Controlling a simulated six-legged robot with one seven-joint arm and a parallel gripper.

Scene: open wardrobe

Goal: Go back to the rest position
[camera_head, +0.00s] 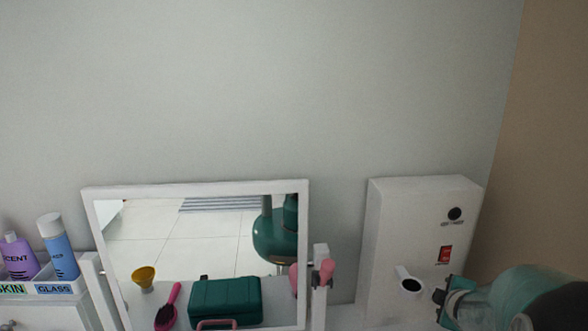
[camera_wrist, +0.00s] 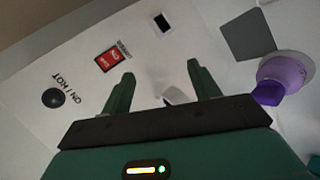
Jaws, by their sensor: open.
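My gripper (camera_head: 440,301) is at the lower right of the head view, in front of the white wall box (camera_head: 412,225). In the wrist view my gripper (camera_wrist: 161,68) has its two green fingers spread apart, with nothing held between them. The fingers point toward the white box, which carries a black knob (camera_wrist: 53,97) and a red switch (camera_wrist: 110,59). A small white part with a dark opening (camera_head: 410,285) juts out low on the box, just left of my gripper. Whether my fingers touch anything is unclear.
A white-framed tilting mirror (camera_head: 88,215) stands left of the box, with a pink item (camera_head: 327,270) at its right post. It reflects a teal case and a pink brush. Bottles (camera_head: 57,247) stand in a tray at far left. A purple object (camera_wrist: 283,75) is right in the wrist view.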

